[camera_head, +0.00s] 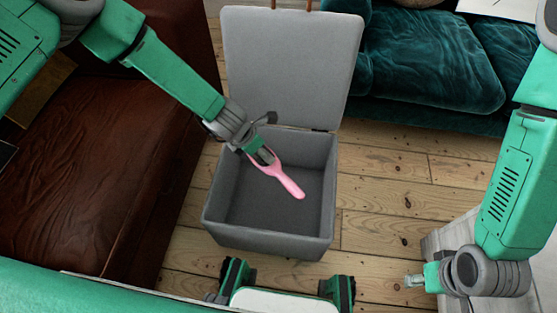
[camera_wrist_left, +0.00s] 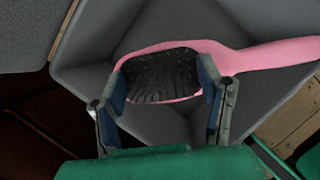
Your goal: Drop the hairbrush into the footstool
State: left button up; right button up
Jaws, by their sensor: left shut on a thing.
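The grey footstool (camera_head: 265,241) stands open on the floor in the middle of the head view, with its lid (camera_head: 292,65) raised at the back. My left gripper (camera_head: 264,156) is shut on the pink hairbrush (camera_head: 288,185) by its head, above the open footstool. In the left wrist view the fingers (camera_wrist_left: 163,82) sit on either side of the dark-bristled brush head, and the pink handle (camera_wrist_left: 270,54) points right. The footstool's inside shows behind the brush. My right gripper (camera_head: 414,281) is low at the right, away from the footstool; its fingers are too small to read.
A brown leather sofa (camera_head: 90,190) stands close on the left. A teal velvet sofa (camera_head: 435,65) is at the back right. A pale wooden surface (camera_head: 455,232) lies beside my right arm. Bare floorboards (camera_head: 385,205) are free right of the footstool.

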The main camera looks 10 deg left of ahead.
pick_arm(q)
jog(key=shift+f+b, duration=0.4)
jog(key=shift+f, duration=0.4)
jog(key=shift+r, duration=0.1)
jog(key=o, duration=1.3)
jog(key=shift+c, duration=0.2)
jog(key=v, duration=1.1)
jog(key=shift+a+r, duration=0.25)
jog(key=shift+r, duration=0.1)
jog(key=shift+s, duration=0.15)
